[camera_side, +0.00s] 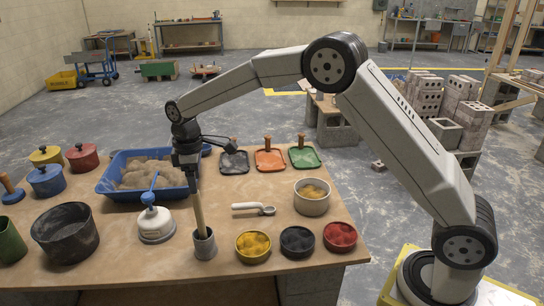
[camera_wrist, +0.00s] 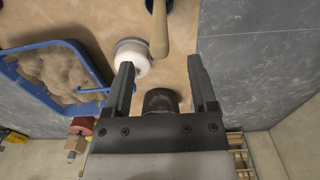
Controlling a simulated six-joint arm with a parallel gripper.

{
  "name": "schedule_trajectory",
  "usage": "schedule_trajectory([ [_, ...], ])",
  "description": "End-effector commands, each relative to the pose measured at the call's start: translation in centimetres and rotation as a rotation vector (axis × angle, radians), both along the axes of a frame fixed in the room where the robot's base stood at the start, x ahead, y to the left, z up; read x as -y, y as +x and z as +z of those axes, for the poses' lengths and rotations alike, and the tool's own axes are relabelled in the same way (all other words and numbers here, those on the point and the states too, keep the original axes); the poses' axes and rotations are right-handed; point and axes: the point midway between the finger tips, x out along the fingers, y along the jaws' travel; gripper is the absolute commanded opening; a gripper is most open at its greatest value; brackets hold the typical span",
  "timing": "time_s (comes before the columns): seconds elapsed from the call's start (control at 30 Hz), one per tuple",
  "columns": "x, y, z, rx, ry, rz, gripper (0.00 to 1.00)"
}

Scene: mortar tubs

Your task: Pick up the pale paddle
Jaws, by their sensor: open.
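The pale paddle (camera_side: 199,217) is a light wooden stick. It stands nearly upright in a small grey cup (camera_side: 204,246) near the table's front edge; its lower end is hidden in the cup. In the wrist view the paddle (camera_wrist: 160,32) runs from the cup at the top edge down toward the gap between my fingers. My gripper (camera_side: 192,186) is open and empty, pointing down by the paddle's upper end. The wrist view shows both fingers (camera_wrist: 161,63) apart, with the paddle's top around their tips. I cannot tell whether it is between them.
A white lidded pot (camera_side: 155,225) with a blue handle stands just left of the cup. A blue tray (camera_side: 118,188) of sand lies behind it. A black tub (camera_side: 66,233), a white scoop (camera_side: 250,207) and a yellow-filled bowl (camera_side: 253,246) are nearby. Several floats lie at the back.

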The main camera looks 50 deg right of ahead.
Motion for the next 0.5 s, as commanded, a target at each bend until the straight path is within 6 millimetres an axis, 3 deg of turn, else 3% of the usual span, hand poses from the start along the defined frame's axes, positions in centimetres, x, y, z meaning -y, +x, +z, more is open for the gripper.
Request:
schedule_trajectory([
  [0.5, 0.0, 0.0, -2.6, 0.000, 0.000, 0.000, 0.74],
])
